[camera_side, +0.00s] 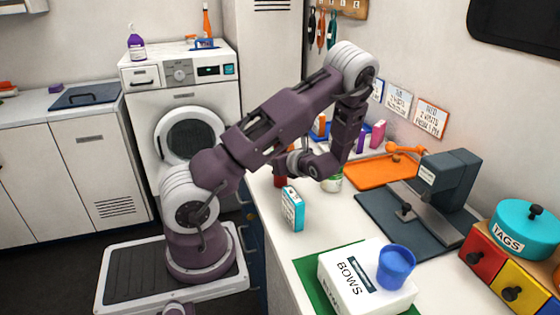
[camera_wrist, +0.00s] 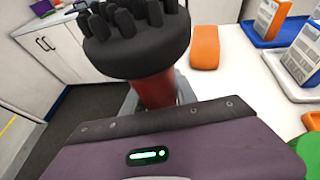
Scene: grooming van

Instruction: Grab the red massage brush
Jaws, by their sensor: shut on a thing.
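The red massage brush (camera_wrist: 154,90) is upright in the wrist view, with a red body and a black head (camera_wrist: 135,38) of thick rounded bristles. My gripper (camera_wrist: 158,99) is shut on its red body, with grey finger parts showing at both sides. The lower end of the brush is hidden behind my gripper's housing. In the side view a small red part of the brush (camera_side: 280,180) shows near the counter's left edge, mostly hidden by my arm. I cannot tell whether it touches the counter.
A teal and white box (camera_side: 292,208) stands close in front of the brush. A green-and-white can (camera_side: 333,182) is to the right. An orange tray (camera_side: 378,171), a dark grey stand (camera_side: 446,185) and a white BOWS box (camera_side: 345,275) with a blue cup (camera_side: 396,266) occupy the counter.

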